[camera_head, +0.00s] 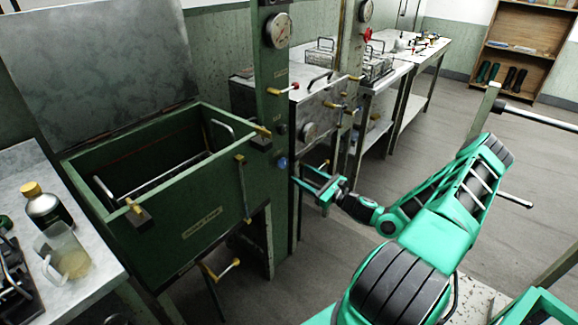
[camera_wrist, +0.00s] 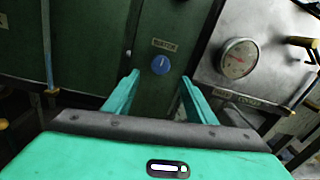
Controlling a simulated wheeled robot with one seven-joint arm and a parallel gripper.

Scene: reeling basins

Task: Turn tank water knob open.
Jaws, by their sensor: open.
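The water knob is a small round blue knob (camera_head: 282,163) on the green post (camera_head: 270,190), at the right of the green tank (camera_head: 195,205). In the wrist view the blue knob (camera_wrist: 161,64) has a light mark, and a small label (camera_wrist: 164,45) sits just above it. My gripper (camera_head: 303,175) is open and empty in front of the post, its fingers pointing toward it. In the wrist view my gripper's fingertips (camera_wrist: 160,80) stand either side of the knob, apart from it. The exact distance is hard to tell.
A pressure gauge (camera_wrist: 238,59) is on the metal box right of the post. A counter with a jug (camera_head: 62,250) and bottle (camera_head: 45,206) is at left. Floor at right (camera_head: 420,140) is clear.

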